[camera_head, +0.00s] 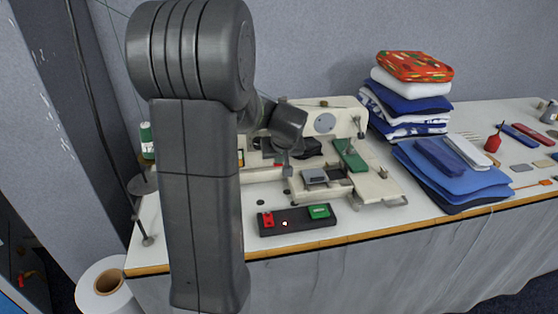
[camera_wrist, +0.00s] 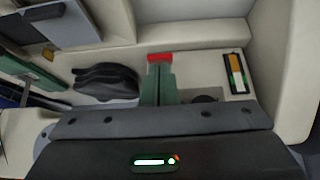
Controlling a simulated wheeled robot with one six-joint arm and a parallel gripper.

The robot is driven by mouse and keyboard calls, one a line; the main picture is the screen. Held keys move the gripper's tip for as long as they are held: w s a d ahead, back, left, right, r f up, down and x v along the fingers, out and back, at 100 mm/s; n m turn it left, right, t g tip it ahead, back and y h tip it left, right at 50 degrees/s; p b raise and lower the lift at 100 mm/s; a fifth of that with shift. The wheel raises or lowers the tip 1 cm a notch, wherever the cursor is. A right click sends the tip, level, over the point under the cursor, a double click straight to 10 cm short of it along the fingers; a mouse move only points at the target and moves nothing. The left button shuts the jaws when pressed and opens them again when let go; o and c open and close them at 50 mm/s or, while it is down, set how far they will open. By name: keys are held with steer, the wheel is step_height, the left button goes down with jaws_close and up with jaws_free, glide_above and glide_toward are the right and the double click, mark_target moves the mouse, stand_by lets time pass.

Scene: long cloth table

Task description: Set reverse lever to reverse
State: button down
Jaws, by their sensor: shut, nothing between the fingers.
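A sewing machine (camera_head: 350,115) with a cream body stands on the table. A small red piece, apparently the reverse lever (camera_wrist: 160,57), shows on its cream face in the wrist view, just past my fingertips. My gripper (camera_wrist: 158,72) is shut and empty, its two green-grey fingers side by side. Its tips overlap the lower edge of the red piece in the picture; I cannot tell whether they touch it.
A black control box (camera_head: 290,224) with red and green buttons lies at the table's front edge. Folded cloths (camera_head: 410,95) are stacked to the right.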

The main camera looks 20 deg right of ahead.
steer(key=shift+f+b, duration=0.2)
steer(key=shift+b, duration=0.2)
steer(key=f+t+b, duration=0.1)
steer(key=b, duration=0.6)
steer(key=s+f+t+h+b, duration=0.1)
steer(key=f+t+b, duration=0.1)
steer(key=b, duration=0.6)
steer(key=shift+s+a+t+b, duration=0.15)
steer(key=shift+t+b, duration=0.15)
steer(key=shift+r+p, duration=0.6)
steer(key=shift+r, duration=0.75)
